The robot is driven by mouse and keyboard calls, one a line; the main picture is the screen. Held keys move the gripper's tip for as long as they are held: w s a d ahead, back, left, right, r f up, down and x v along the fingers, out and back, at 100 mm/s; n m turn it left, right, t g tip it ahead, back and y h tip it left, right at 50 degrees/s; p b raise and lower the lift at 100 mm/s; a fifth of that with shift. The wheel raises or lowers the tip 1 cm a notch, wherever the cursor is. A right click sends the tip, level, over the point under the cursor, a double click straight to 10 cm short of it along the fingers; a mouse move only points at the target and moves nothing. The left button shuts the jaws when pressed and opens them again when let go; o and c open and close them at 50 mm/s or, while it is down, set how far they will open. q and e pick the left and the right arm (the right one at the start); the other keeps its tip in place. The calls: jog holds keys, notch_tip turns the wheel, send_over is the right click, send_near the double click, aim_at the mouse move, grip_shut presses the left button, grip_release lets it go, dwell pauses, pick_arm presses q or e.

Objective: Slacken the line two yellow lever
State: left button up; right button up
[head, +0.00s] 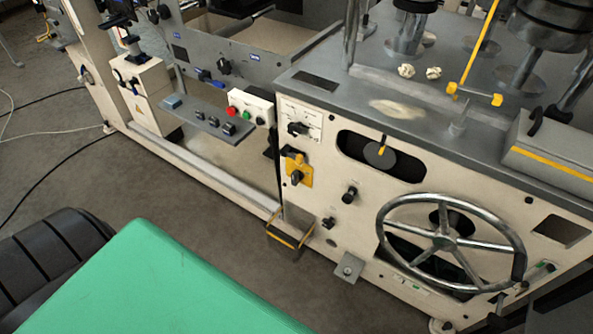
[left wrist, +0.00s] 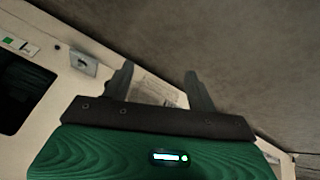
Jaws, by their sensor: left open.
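In the head view, a small yellow lever (head: 383,146) stands up from a dark disc in the oblong slot of the cream machine front. A taller yellow rod (head: 476,52) with a yellow crosspiece (head: 474,93) rises from the machine top at the right. I cannot tell which one is the line two lever. My left gripper (left wrist: 159,72) shows only in the left wrist view, with its two dark fingers apart and nothing visible between them. Neither yellow lever shows in that view. My right gripper is in neither view.
A large metal handwheel (head: 450,242) sticks out at the front right. A yellow rotary switch (head: 297,170) and black knobs sit left of the slot. A yellow-edged step (head: 289,238) juts out low, near a metal bracket (head: 348,268).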

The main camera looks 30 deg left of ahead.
pick_arm(q)
jog(key=w+a+r+n+t+b, duration=0.2)
jog(key=w+r+n+b, duration=0.1)
jog(key=w, duration=0.6)
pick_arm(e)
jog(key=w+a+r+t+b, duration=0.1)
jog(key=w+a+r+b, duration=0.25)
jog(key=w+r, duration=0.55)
pick_arm(q)
jog(key=n+t+b, duration=0.8)
jog(key=n+t, duration=0.2)
send_near(298, 161)
jog(key=w, duration=0.8)
jog(key=shift+f, duration=0.25)
jog(key=shift+w, duration=0.7)
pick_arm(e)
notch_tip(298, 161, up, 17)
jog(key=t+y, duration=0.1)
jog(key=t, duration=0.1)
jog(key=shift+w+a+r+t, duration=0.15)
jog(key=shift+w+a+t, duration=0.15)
pick_arm(q)
grip_shut()
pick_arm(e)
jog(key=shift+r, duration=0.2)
